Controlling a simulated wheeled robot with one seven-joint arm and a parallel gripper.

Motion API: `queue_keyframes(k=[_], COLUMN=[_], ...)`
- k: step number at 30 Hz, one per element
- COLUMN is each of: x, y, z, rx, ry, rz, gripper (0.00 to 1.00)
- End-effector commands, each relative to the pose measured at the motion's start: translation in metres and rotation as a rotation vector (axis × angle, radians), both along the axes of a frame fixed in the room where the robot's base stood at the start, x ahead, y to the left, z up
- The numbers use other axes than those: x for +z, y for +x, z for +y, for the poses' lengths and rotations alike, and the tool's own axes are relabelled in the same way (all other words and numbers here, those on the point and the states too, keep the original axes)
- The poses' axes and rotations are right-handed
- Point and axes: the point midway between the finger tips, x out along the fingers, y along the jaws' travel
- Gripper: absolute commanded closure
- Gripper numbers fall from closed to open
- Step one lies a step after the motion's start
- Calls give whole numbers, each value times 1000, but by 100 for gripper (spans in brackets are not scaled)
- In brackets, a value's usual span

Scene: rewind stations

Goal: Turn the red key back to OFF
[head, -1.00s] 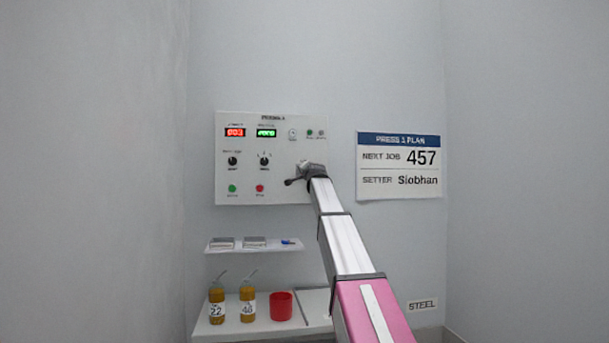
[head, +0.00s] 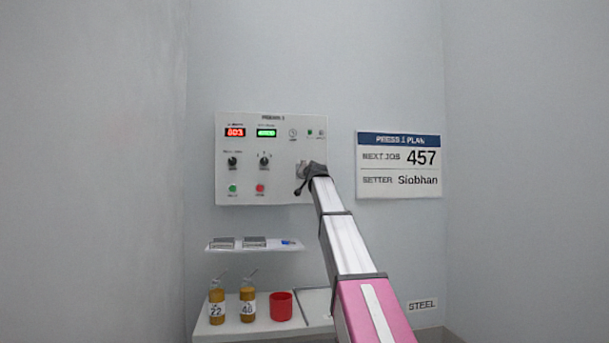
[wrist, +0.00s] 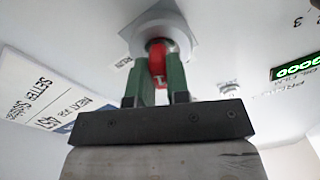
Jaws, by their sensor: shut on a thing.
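The red key (wrist: 157,60) sits in a round grey key switch on a square plate (wrist: 181,22), seen in the wrist view. My gripper (wrist: 157,82) is shut on the key, with one green finger on each side of it. The wrist view is tilted against the panel. In the head view my gripper (head: 308,172) is at the right part of the white control panel (head: 285,190) and hides the key. The key's position marks are mostly hidden or too small to read.
The panel has a red display (head: 235,132), a green display (head: 266,132), two black knobs and a red button (head: 260,188). Below are a small shelf (head: 215,247), two bottles and a red cup (head: 281,306). A plan sign (head: 399,180) hangs to the right.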

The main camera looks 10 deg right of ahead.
Motion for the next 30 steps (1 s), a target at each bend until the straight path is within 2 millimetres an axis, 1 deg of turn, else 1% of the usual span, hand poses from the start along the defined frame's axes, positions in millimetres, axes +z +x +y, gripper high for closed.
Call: queue_keyframes(k=[2,5,16,17,18,19,30], x=[-1,-1,1,0,0,0,1], y=[0,0,0,0,0,0,-3], z=[0,-1,-2,-2,-2,-2,-2], rx=[0,0,0,0,0,0,0], ry=[-13,-82,-467,-461,-458,-458,-455], rz=[2,-1,-23,-22,-22,-22,-23], gripper=[100,100,100,74,61,54,54])
